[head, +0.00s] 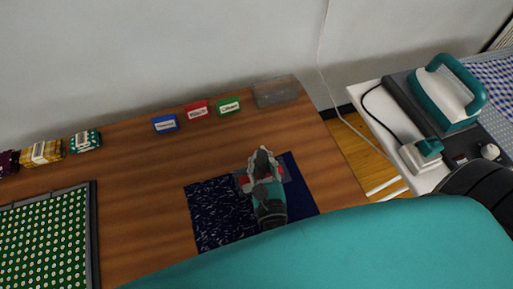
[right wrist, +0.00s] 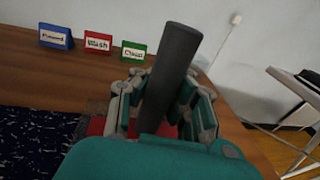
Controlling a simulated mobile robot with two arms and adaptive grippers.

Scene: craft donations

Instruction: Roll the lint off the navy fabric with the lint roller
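The navy fabric (head: 215,212) lies flat on the wooden table. Its left part is covered with pale lint specks; the strip at its right edge looks plain dark blue. My right gripper (head: 262,165) is over the middle-right of the fabric, pointing down. In the right wrist view its fingers close around the dark grey handle of the lint roller (right wrist: 174,70), which stands up tilted between them. Red parts show on both sides of the gripper in the head view. Whether the roller touches the fabric is hidden. My left gripper is out of view.
Blue (head: 165,124), red (head: 197,109) and green (head: 229,105) label signs stand at the back, beside a clear tray (head: 275,92). Folded fabrics (head: 42,152) and a green dotted board (head: 45,240) are at left. An iron (head: 447,92) stands on a separate right table.

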